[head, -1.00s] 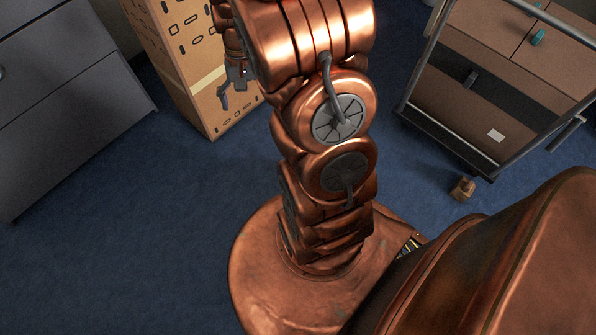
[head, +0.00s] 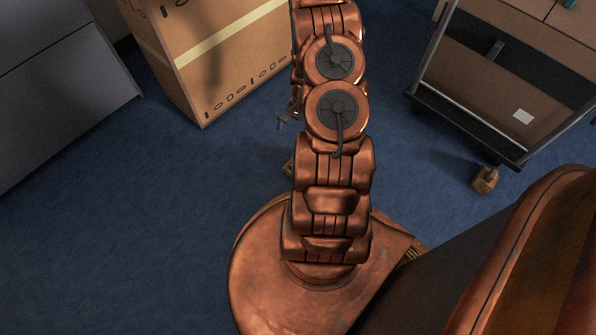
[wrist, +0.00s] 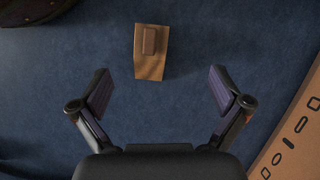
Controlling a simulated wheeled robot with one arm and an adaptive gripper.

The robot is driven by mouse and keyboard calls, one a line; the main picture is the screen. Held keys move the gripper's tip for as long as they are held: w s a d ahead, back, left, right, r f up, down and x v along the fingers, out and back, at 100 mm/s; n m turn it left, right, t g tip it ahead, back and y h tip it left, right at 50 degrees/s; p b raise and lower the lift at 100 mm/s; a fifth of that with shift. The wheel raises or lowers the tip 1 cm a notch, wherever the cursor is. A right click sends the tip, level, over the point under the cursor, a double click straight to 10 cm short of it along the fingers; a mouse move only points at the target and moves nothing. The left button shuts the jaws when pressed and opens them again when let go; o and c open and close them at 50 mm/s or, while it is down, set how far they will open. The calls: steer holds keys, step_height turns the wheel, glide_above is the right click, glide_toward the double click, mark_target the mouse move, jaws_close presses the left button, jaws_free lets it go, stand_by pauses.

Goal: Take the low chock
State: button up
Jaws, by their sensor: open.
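A brown wooden chock (wrist: 152,57) with a small raised block on top lies on the blue floor in the wrist view, top centre, just beyond my fingertips. My gripper (wrist: 160,84) is open and empty, fingers spread either side of the space below the chock, not touching it. In the head view a sliver of a chock (head: 288,168) shows beside my arm, which hides the rest. A second wooden chock (head: 485,179) lies on the floor by the cart's lower corner. I cannot tell from the pictures which is lower. My gripper is mostly hidden behind my arm in the head view.
A large cardboard box (head: 215,60) stands behind my arm; its edge shows at right in the wrist view (wrist: 290,140). A cart (head: 510,90) with a metal frame stands at right, a grey cabinet (head: 60,85) at left. Blue floor between is clear.

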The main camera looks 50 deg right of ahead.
steer(key=shift+m, duration=0.9)
steer(key=f+b, duration=0.1)
steer(key=f, duration=0.2)
steer(key=s+d+f+b, duration=0.1)
steer(key=f, duration=0.3)
steer(key=s+f+b, duration=0.1)
steer(key=f, duration=0.3)
steer(key=shift+s+d+f, duration=0.1)
steer(key=shift+s+d, duration=0.05)
steer(key=shift+w+a+b+x, duration=0.15)
steer(key=shift+b+x, duration=0.75)
steer(key=shift+x, duration=1)
steer(key=shift+w+a+b+x, duration=0.1)
steer(key=shift+b+x, duration=0.75)
steer(key=shift+x, duration=1)
steer(key=shift+d, duration=0.1)
steer(key=c, duration=1.4)
